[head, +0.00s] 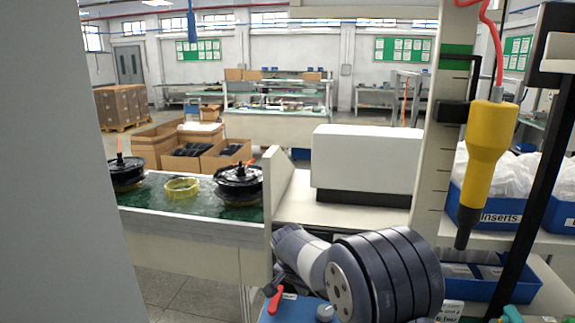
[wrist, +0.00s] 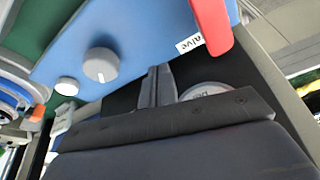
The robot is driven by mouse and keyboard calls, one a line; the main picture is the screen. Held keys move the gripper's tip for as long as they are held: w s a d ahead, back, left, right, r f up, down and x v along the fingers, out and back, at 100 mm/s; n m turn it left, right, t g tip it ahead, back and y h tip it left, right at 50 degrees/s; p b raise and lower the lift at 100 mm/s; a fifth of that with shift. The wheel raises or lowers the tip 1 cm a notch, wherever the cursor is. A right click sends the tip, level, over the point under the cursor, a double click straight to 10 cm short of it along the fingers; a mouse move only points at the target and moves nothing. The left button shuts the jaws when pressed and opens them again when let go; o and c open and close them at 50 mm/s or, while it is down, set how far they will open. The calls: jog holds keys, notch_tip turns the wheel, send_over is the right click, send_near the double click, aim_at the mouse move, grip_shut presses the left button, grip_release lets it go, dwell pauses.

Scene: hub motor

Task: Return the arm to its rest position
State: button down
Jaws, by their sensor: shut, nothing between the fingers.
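My arm (head: 385,275) shows at the lower middle of the head view, with its dark joint in front of the workbench. In the wrist view my gripper (wrist: 158,86) has its two grey fingers together, with nothing between them. A blue panel (wrist: 130,35) with grey knobs and a red lever (wrist: 212,25) lies just beyond the fingers. The red lever also shows in the head view (head: 275,299), beside the arm. I cannot tell whether the fingers touch the panel.
Two black hub motors (head: 238,183) and a yellow ring (head: 182,187) sit on the green conveyor. A white box-shaped machine (head: 367,160) stands behind the arm. A yellow tool (head: 487,150) hangs at right, before blue bins (head: 500,214). A post stands between.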

jog(key=shift+w+d+n+y+p, duration=0.1)
jog(key=shift+w+n+y+p, duration=0.05)
jog(key=shift+w+n+p, duration=0.3)
jog(key=shift+w+n+y+p, duration=0.15)
jog(key=shift+n+p, duration=0.1)
jog(key=shift+n, duration=0.3)
